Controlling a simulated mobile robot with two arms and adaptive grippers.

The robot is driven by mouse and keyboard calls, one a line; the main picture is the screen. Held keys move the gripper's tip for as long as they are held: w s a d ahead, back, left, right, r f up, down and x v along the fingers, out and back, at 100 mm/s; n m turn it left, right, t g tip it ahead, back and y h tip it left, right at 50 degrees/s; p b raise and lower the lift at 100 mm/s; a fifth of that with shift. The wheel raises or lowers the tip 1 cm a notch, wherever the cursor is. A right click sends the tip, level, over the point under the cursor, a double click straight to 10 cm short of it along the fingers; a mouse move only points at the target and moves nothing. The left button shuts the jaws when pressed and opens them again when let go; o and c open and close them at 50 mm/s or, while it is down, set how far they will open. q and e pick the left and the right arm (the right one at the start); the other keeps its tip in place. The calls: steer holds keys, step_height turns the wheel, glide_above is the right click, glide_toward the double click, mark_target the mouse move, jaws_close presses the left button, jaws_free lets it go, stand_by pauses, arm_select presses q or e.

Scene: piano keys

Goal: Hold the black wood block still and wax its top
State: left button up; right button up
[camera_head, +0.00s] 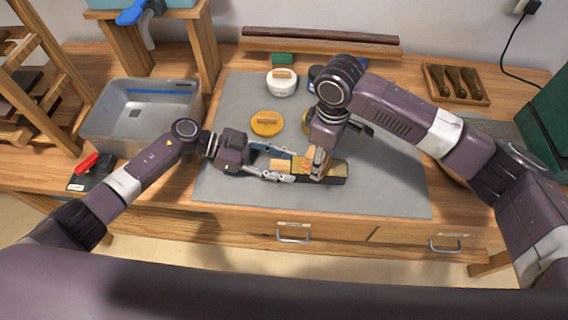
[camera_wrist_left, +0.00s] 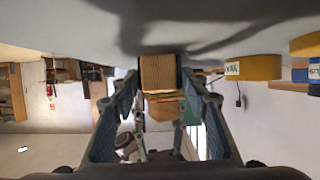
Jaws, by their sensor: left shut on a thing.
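The block (camera_head: 335,180) lies on the grey mat in the head view, with dark sides and a tan-yellow top. My left gripper (camera_head: 284,170) reaches in from the left, its fingers shut on the block's left part. In the left wrist view, a tan, ribbed end face with dark edges (camera_wrist_left: 158,73) shows between the finger tips (camera_wrist_left: 158,95). My right gripper (camera_head: 318,163) points down over the middle of the block's top, with a small tan piece at its tips. Its wrist hides the fingers, so its grip is unclear. A yellow wax tin (camera_wrist_left: 252,68) shows in the left wrist view.
The grey mat (camera_head: 230,105) covers the bench middle. The mat's front right is clear.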

mark_target(310, 155)
arm_select(q)
steer(key=shift+s+f, duration=0.1)
steer(key=shift+f, duration=0.15)
arm_select(e)
steer(key=shift+d, duration=1.65)
steer(key=shift+d+f, duration=0.1)
steer(key=shift+d, duration=1.4)
steer(key=shift+a, duration=0.1)
steer(key=shift+a, duration=3.15)
arm_select(q)
steer(key=shift+r, duration=0.1)
arm_select(e)
steer(key=shift+a, duration=1.55)
